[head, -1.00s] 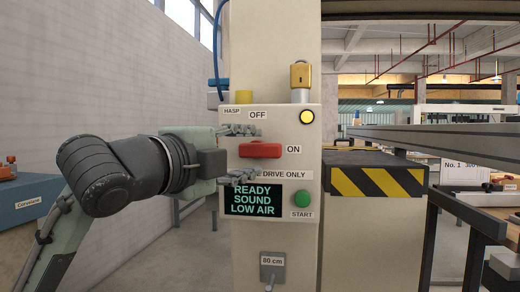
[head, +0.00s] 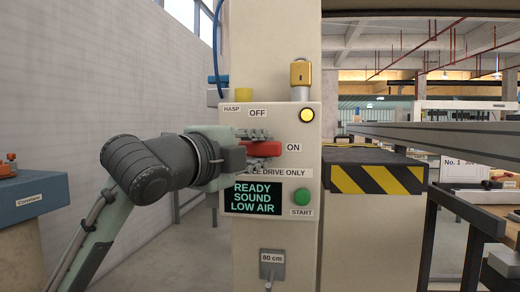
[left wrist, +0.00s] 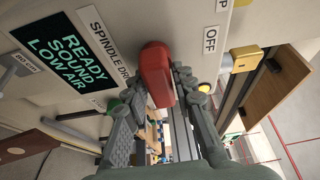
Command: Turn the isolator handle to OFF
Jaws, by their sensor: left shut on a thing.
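The red isolator handle (head: 289,148) sits on the front of the beige control panel (head: 235,120), lying sideways with its right end by the ON label (head: 294,148). The OFF label (head: 258,113) is above it. My left gripper (head: 258,149) reaches in from the left and is shut on the handle's left part, one finger above and one below. The left wrist view shows the red handle (left wrist: 156,72) between the two fingers, with the OFF label (left wrist: 210,38) to the right. My right gripper is not in view.
The panel has a lit yellow lamp (head: 307,115), a green START button (head: 302,196) and a screen (head: 254,197) reading READY SOUND LOW AIR. A brass padlock (head: 301,74) stands on top. A striped block (head: 375,180) and rails are at the right.

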